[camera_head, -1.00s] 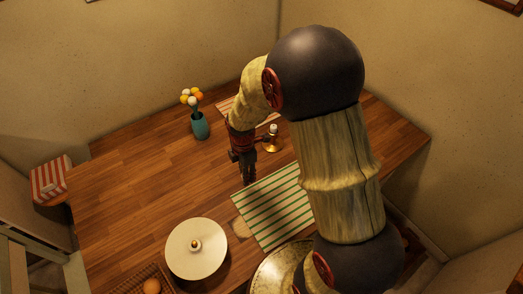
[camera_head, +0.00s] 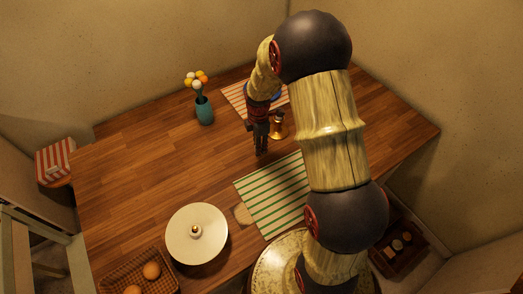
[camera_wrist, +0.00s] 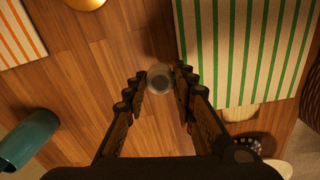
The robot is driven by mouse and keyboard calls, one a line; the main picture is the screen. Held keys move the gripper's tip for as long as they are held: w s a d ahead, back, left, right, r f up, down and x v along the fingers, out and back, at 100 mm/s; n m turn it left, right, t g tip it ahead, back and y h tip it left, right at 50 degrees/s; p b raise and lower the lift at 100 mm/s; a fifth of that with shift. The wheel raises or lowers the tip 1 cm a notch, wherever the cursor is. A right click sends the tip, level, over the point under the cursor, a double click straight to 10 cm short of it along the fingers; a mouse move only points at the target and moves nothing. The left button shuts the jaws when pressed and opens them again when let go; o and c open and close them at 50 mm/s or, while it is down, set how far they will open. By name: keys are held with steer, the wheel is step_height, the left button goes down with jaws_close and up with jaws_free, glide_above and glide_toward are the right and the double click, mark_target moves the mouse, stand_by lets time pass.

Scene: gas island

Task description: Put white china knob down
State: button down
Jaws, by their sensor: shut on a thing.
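The white china knob (camera_wrist: 159,77) shows in the wrist view as a small pale, round, greyish thing between my fingertips. My gripper (camera_wrist: 159,84) is shut on it, with one finger on each side. In the head view my gripper (camera_head: 261,150) points down over the wooden table (camera_head: 140,170), just beyond the far left corner of the green-striped mat. The knob itself cannot be made out there. The gap between the knob and the tabletop cannot be judged.
A brass candlestick (camera_head: 278,128) stands close right of my gripper. A teal flower vase (camera_head: 204,112) is to the left, an orange-striped mat (camera_head: 235,96) behind, and the green-striped mat (camera_head: 272,195) in front. A white round lamp (camera_head: 185,245) stands nearer. Bare wood lies left of my gripper.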

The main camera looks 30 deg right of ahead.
steer(key=w+d+f, duration=0.2)
steer(key=f, duration=0.1)
steer(key=d+f+b, duration=0.1)
steer(key=f, duration=0.1)
steer(key=shift+w+f, duration=0.15)
steer(key=shift+w, duration=0.25)
steer(key=shift+w+f+b, duration=0.1)
steer(key=shift+f+b, duration=0.5)
steer(key=shift+f, duration=0.95)
steer(key=shift+f, duration=0.15)
steer(key=c, duration=1.5)
jaws_free()
steer(key=shift+c, duration=0.2)
steer(key=shift+o, duration=0.4)
